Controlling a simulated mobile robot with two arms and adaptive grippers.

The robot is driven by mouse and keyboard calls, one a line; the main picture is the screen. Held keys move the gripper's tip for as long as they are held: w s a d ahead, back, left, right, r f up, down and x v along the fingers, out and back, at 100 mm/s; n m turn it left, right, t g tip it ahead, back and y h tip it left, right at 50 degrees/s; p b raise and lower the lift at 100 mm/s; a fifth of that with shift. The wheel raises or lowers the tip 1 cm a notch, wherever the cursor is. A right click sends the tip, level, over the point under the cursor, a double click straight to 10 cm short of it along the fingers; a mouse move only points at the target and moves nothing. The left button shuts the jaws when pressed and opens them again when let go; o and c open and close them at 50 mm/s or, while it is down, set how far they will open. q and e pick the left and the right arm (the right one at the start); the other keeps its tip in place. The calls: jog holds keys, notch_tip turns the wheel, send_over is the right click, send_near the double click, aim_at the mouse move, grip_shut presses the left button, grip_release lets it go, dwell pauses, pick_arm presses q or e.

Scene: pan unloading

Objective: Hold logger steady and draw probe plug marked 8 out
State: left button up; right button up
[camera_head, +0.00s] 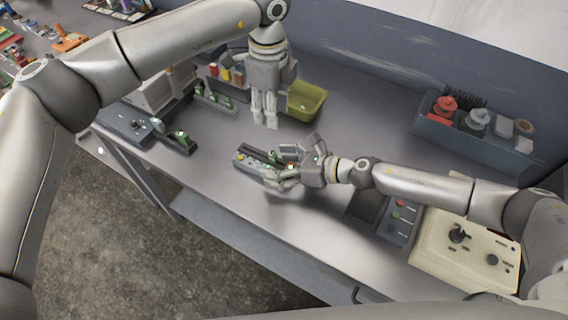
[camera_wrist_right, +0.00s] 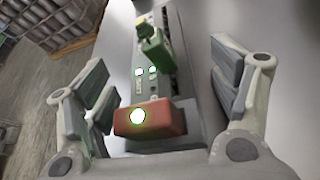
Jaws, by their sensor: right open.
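The logger (camera_head: 243,164) is a long grey box lying on the bench in the head view, partly hidden by my right gripper. In the right wrist view the logger (camera_wrist_right: 170,85) runs away from me, with a green plug (camera_wrist_right: 152,52) on it and a red block (camera_wrist_right: 150,119) nearer me. The red block has a bright round label; no number is readable. My right gripper (camera_head: 281,166) is open, its fingers on either side of the red block and apart from it. My left gripper (camera_head: 265,125) points down above the bench, behind the logger; its finger gap is unclear.
A yellow-green bin (camera_head: 306,101) stands behind my left gripper. Dark holders with green-marked parts (camera_head: 180,143) are at left. A grey bin (camera_head: 463,137) with red and grey items is at back right. A cream control box (camera_head: 464,250) with knobs stands at front right.

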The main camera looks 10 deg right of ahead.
aim_at(271, 151)
jog(key=shift+c, duration=0.4)
jog(key=c, duration=1.2)
pick_arm(q)
jog(key=shift+s+f, duration=0.15)
jog(key=c, duration=0.4)
pick_arm(e)
jog(key=shift+c, duration=0.2)
jog(key=shift+s, duration=0.1)
pick_arm(q)
jog(key=shift+o, duration=0.2)
jog(key=shift+m+t+h, duration=0.3)
jog(key=shift+m+t, duration=0.2)
jog(key=f, duration=1.5)
jog(key=shift+a+f, duration=0.25)
jog(key=shift+a, duration=0.1)
jog(key=shift+c, duration=0.2)
grip_shut()
pick_arm(e)
jog(key=shift+f, duration=0.1)
